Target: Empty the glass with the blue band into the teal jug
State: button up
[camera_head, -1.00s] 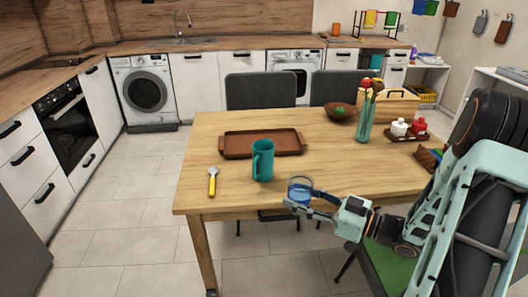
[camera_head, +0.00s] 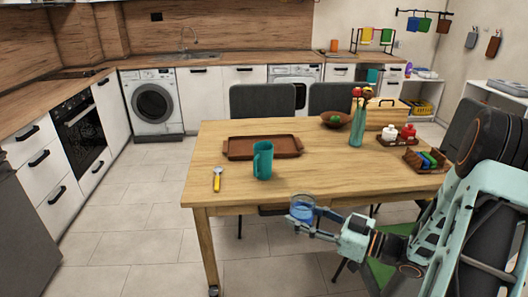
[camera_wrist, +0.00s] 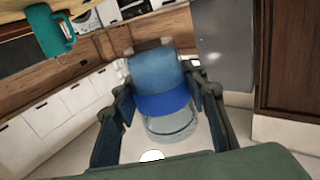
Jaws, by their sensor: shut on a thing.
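The glass with the blue band (camera_head: 302,207) is held in my gripper (camera_head: 303,222), near the table's front edge. In the head view it looks about upright, clear above and blue below. In the wrist view the glass (camera_wrist: 164,92) sits between both fingers; I cannot tell its blue band from any blue contents. The jug (camera_wrist: 48,30) also shows at the wrist view's top left. Its inside is hidden.
The table front (camera_head: 345,185) is clear.

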aim_at(261, 164)
jog(key=k+z, duration=0.25)
jog(key=z, duration=1.2)
jog(key=j, duration=1.1)
jog(key=i+j, duration=0.1)
jog(key=j, duration=1)
